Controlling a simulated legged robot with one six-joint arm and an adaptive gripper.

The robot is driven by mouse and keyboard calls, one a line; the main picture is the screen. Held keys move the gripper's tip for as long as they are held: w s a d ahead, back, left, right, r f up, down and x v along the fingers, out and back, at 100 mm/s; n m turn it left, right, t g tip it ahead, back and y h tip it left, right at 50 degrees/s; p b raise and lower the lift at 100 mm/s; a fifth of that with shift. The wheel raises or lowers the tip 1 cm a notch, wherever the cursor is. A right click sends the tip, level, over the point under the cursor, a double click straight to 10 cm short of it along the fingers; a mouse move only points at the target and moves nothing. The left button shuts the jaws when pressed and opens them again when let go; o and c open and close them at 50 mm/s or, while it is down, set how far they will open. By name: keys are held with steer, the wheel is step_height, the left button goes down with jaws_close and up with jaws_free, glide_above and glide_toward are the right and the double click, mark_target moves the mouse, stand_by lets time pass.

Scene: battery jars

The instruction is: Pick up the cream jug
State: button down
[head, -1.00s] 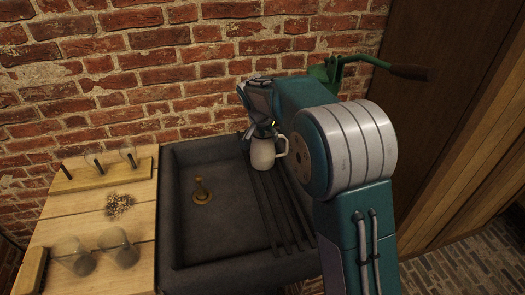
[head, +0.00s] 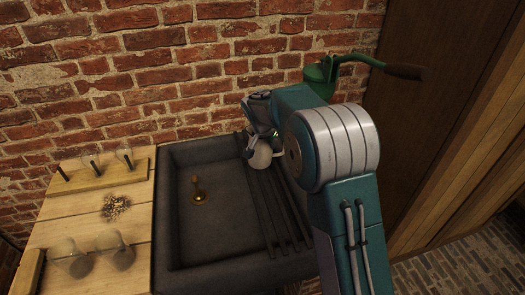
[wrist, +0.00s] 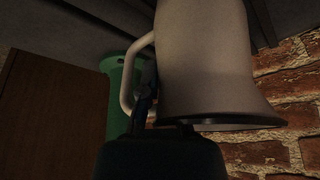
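The cream jug (head: 261,158) is over the ribbed right part of the dark sink in the head view. It looks tilted, with its rounded lower part facing the camera. My gripper (head: 264,138) is at its upper end, partly hidden by my own arm. In the wrist view the jug (wrist: 205,65) fills the centre right, its flared rim close to my gripper (wrist: 152,112) and its handle to the left. A finger lies against the jug's side near the handle. The gripper looks shut on the rim; the other finger is hidden. I cannot tell how far the jug is off the sink.
The dark sink (head: 168,222) has an open basin with a brass drain piece (head: 199,191). A green hand pump (head: 322,73) stands behind my arm at the right. A wooden counter (head: 60,208) with glass jars (head: 116,248) is at the left. A brick wall (head: 140,75) stands behind.

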steer(key=shift+a+r, duration=0.15)
steer(key=shift+a, duration=0.1)
steer(key=s+a, duration=0.5)
steer(key=s, duration=0.2)
steer(key=s+a+r, duration=0.1)
steer(key=s+a, duration=0.3)
steer(key=s, duration=0.4)
steer(key=shift+a+r, duration=0.15)
steer(key=shift+a, duration=0.2)
stand_by(0.3)
steer(key=shift+s, duration=0.1)
stand_by(1.2)
